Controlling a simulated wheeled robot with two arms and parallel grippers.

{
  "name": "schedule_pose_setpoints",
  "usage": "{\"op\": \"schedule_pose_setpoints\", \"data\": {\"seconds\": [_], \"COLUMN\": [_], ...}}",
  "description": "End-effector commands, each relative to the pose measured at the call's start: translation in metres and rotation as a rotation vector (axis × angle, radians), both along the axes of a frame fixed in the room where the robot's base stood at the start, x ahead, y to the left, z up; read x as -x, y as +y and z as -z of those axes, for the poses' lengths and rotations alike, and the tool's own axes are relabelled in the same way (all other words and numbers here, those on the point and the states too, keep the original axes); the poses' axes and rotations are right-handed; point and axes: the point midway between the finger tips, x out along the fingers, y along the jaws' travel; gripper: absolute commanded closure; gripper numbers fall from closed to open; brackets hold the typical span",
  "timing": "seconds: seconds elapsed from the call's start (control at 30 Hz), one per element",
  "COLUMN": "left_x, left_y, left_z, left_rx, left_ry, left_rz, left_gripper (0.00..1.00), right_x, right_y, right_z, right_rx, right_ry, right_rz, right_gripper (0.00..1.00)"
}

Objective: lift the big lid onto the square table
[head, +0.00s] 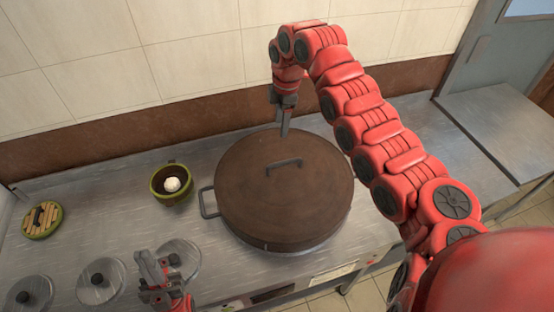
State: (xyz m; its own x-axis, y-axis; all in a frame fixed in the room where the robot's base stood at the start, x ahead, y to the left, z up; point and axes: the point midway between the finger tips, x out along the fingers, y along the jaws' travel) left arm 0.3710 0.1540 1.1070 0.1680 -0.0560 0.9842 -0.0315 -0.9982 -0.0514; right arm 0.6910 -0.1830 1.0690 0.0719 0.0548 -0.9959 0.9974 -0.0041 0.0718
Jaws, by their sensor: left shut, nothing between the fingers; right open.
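The big lid (250,190) is a wide, round brown disc. My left gripper (152,268) is low in the picture, left of the big lid, shut and empty. A flat steel top (500,125) at the right may be the square table; most of it is clear.
A small green-rimmed pot (158,195) holding something white stands left of the lid. Small knobbed lids (101,281) lie at the front left, one partly behind my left gripper. A slatted round piece (42,220) lies far left. A tiled wall (190,45) closes the back.

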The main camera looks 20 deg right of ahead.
Motion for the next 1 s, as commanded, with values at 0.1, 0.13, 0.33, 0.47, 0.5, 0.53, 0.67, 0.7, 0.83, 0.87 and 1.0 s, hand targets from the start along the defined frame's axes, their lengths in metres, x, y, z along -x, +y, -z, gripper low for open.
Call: {"op": "schedule_pose_setpoints", "data": {"seconds": [0.1,0.13,0.33,0.47,0.5,0.53,0.67,0.7,0.83,0.87,1.0], "left_x": [0.000,0.000,0.000,0.000,0.000,0.000,0.000,0.000,0.000,0.000,0.000], "left_y": [0.000,0.000,0.000,0.000,0.000,0.000,0.000,0.000,0.000,0.000,0.000], "left_z": [-0.003,-0.004,-0.015,-0.029,-0.033,-0.035,-0.043,-0.044,-0.046,-0.047,-0.056], "left_rx": [0.000,0.000,0.000,0.000,0.000,0.000,0.000,0.000,0.000,0.000,0.000], "left_ry": [0.000,0.000,0.001,0.000,0.000,0.000,0.000,0.000,0.000,0.000,0.000], "left_rz": [0.000,0.000,0.000,0.000,0.000,0.000,0.000,0.000,0.000,0.000,0.000], "left_gripper": [1.00,1.00,1.00,1.00,1.00,1.00,1.00,1.00,1.00,1.00,1.00], "right_x": [0.019,0.022,0.024,0.024,0.025,0.023,0.022,0.022,0.021,0.021,0.019], "right_y": [-0.010,-0.011,-0.012,-0.011,-0.011,-0.011,-0.010,-0.010,-0.010,-0.010,-0.009], "right_z": [-0.005,-0.004,0.025,0.057,0.066,0.073,0.098,0.104,0.115,0.116,0.127], "right_rx": [0.050,0.055,0.054,0.052,0.053,0.053,0.054,0.055,0.053,0.053,0.053], "right_ry": [0.067,0.076,0.087,0.087,0.088,0.084,0.080,0.079,0.076,0.076,0.081], "right_rz": [-0.033,-0.037,-0.037,-0.037,-0.037,-0.037,-0.039,-0.039,-0.038,-0.039,-0.039], "right_gripper": [0.46,0.46,0.46,0.46,0.46,0.46,0.46,0.46,0.46,0.46,0.46]}}
